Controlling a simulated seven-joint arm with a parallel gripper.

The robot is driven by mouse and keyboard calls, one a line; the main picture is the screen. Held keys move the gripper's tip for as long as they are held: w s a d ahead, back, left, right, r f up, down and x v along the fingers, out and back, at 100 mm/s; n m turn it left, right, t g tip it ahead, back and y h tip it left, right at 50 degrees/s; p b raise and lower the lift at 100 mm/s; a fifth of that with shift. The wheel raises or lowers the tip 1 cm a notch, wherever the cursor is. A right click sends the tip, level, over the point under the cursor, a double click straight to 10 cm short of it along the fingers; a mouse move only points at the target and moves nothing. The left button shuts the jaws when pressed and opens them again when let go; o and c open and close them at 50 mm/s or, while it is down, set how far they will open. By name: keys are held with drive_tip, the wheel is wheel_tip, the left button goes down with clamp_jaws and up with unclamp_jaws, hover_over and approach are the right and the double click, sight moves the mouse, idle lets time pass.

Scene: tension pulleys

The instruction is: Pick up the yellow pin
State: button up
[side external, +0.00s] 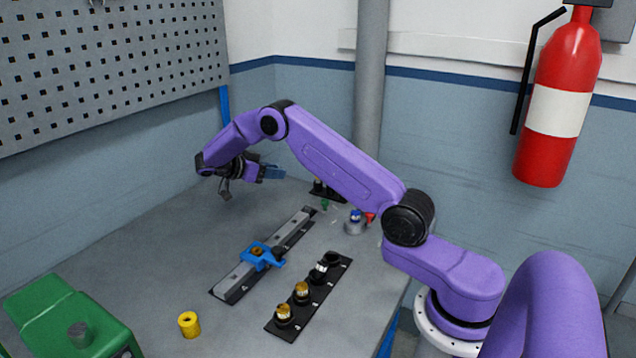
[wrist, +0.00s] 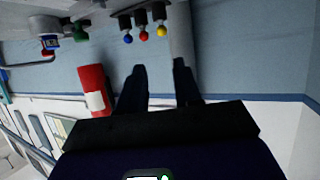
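In the wrist view, which looks upside down, a small pin with a yellow ball end (wrist: 162,31) hangs from the top edge on a black body. Pins with red (wrist: 144,36) and blue (wrist: 127,39) ends stand in a row beside it. In the side view the arm covers part of the black rack (side external: 322,190) at the back, and I cannot make out the yellow end there. My gripper (side external: 272,172) is raised above the table's far left part, pointing right. Its two dark fingers (wrist: 160,78) are apart with nothing between them.
A rail with a blue clamp (side external: 262,256), a black strip with several round parts (side external: 312,290), a yellow cylinder (side external: 189,324) and a green box (side external: 70,318) are on the table. A small blue-topped part (side external: 355,221) stands near the arm. The table's left middle is clear.

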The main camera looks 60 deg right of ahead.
approach(318, 181)
drive_tip(key=d, duration=0.2)
drive_tip(key=s+d, duration=0.1)
drive_tip(key=d, duration=0.1)
drive_tip(key=shift+s+d+f, duration=0.1)
drive_tip(key=shift+s+d, duration=0.05)
drive_tip(key=shift+d, duration=0.15)
drive_tip(key=shift+x, duration=2.75)
clamp_jaws()
